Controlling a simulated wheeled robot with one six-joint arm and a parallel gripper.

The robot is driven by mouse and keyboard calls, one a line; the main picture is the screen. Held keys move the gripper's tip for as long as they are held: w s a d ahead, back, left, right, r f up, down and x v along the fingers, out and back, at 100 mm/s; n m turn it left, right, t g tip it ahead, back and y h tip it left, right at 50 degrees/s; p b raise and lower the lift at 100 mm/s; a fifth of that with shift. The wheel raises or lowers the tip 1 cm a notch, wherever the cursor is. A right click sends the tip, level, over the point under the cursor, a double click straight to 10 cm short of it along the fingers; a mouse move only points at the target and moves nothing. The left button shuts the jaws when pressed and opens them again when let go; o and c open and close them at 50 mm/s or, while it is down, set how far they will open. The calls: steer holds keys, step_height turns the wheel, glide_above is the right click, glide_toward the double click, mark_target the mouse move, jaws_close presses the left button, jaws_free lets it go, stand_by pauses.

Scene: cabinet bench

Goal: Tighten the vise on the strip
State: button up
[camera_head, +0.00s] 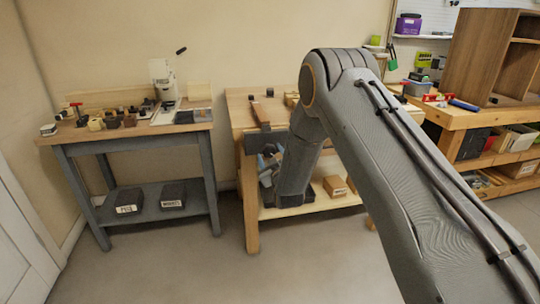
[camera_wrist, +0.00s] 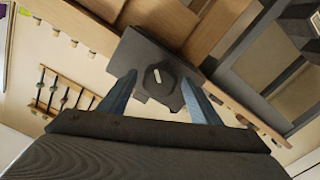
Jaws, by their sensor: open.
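The vise (camera_head: 253,142) is a dark grey plate on the front edge of the middle bench. In the wrist view, the vise (camera_wrist: 143,50) shows its dark jaw and a hexagonal hub (camera_wrist: 168,88) with a pale bar at its centre. A brown wooden strip (camera_head: 260,114) lies at the vise on the bench top. My gripper (camera_wrist: 159,80) is open, with its two blue fingers on either side of the hub. Whether they touch it I cannot tell. In the head view my arm hides much of the gripper (camera_head: 268,163) and vise.
The middle bench (camera_head: 250,205) has a lower shelf with wooden blocks (camera_head: 335,186). A left table (camera_head: 180,128) holds a drill press (camera_head: 162,80) and small blocks. A right bench (camera_head: 455,118) carries a brown cabinet (camera_head: 485,50). The floor in front is clear.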

steer(key=c, duration=0.9)
steer(key=shift+m, duration=1)
steer(key=shift+m+b, duration=0.3)
steer(key=shift+m, duration=0.8)
steer(key=shift+m, duration=1)
